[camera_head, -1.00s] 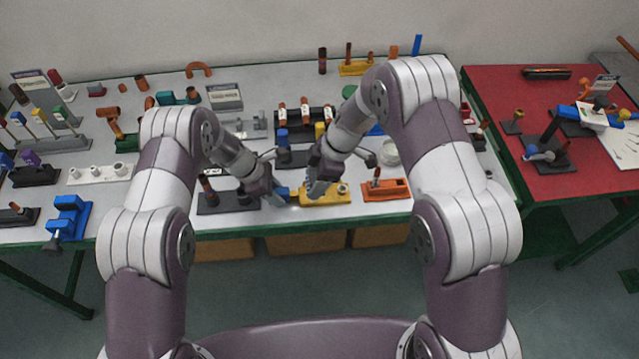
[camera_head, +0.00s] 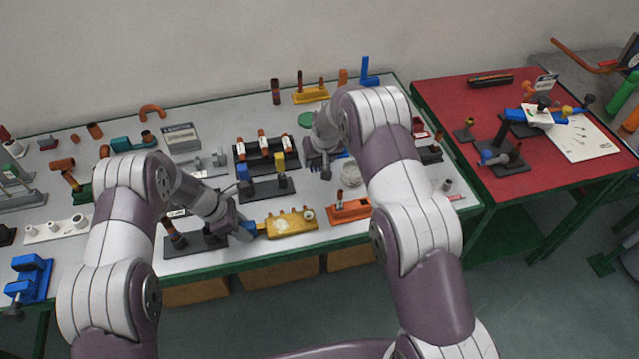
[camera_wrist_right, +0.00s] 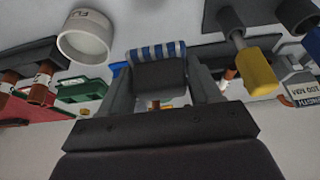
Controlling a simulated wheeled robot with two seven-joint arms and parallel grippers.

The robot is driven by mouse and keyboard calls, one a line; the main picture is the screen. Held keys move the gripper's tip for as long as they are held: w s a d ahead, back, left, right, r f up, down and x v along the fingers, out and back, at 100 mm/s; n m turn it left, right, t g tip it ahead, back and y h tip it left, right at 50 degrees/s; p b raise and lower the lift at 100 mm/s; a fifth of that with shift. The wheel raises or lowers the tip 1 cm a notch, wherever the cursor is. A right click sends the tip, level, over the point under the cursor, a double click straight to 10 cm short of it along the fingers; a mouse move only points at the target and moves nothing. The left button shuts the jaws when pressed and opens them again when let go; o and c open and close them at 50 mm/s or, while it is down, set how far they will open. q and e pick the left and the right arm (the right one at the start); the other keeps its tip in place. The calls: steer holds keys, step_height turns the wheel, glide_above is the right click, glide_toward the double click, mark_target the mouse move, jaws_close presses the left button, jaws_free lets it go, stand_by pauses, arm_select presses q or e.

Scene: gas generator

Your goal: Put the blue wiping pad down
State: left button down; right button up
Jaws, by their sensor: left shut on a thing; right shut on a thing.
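The blue wiping pad (camera_wrist_right: 157,52), with blue and white stripes, is between the fingers of my right gripper (camera_wrist_right: 155,85) in the right wrist view. In the head view my right gripper (camera_head: 322,168) is low over the table, left of the round white dish (camera_head: 351,173); its fingertips are partly hidden, and only a little blue shows there. I cannot tell whether the pad touches the table. My left gripper (camera_head: 243,232) is shut at a small blue part (camera_head: 250,228) at the left end of the yellow block (camera_head: 290,222).
The white dish also shows in the right wrist view (camera_wrist_right: 85,36). A black rack with brown-capped bottles (camera_head: 265,153) stands left of my right gripper, and an orange holder (camera_head: 349,209) in front. A green disc (camera_head: 305,119) lies behind. A red table (camera_head: 440,95) is at the right.

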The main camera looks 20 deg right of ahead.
mark_target(318, 183)
step_height(318, 183, down, 9)
steer(key=shift+r, duration=0.15)
steer(key=shift+s+f, duration=0.1)
steer(key=shift+f, duration=0.15)
